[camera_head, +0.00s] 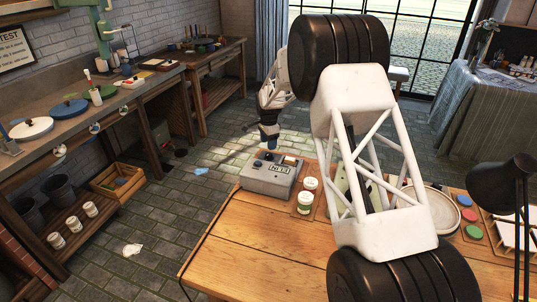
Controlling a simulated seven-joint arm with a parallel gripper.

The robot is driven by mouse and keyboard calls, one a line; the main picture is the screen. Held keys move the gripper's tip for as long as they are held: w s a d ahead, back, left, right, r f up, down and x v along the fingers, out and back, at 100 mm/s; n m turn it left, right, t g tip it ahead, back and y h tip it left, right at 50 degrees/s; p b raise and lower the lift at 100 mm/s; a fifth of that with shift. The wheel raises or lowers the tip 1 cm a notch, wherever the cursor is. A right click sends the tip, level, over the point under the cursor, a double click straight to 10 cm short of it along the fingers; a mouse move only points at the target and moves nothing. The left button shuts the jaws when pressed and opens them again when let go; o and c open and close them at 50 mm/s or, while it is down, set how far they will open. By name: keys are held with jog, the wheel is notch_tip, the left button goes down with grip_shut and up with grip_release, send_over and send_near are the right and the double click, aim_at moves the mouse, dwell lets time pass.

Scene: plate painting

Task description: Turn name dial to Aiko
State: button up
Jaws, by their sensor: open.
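A grey box with a small name window (279,169) sits at the back left corner of the wooden table. The letters in the window are too small to read surely. A dark round knob (257,164) is on the left of its top. My gripper (268,154) is at the end of my forearm, small and dark, by the back edge of the box. It is open, with nothing visible in it. I cannot tell whether it touches the box or the knob.
White-lidded jars (305,200) stand right of the box. A pale plate (436,208), colored paint pots (474,231) and a black lamp (505,190) are farther right. My arm hides the table's middle. The front left tabletop (250,250) is clear.

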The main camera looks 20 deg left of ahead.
aim_at(269, 154)
jog(key=shift+f, duration=3.25)
jog(key=c, duration=0.9)
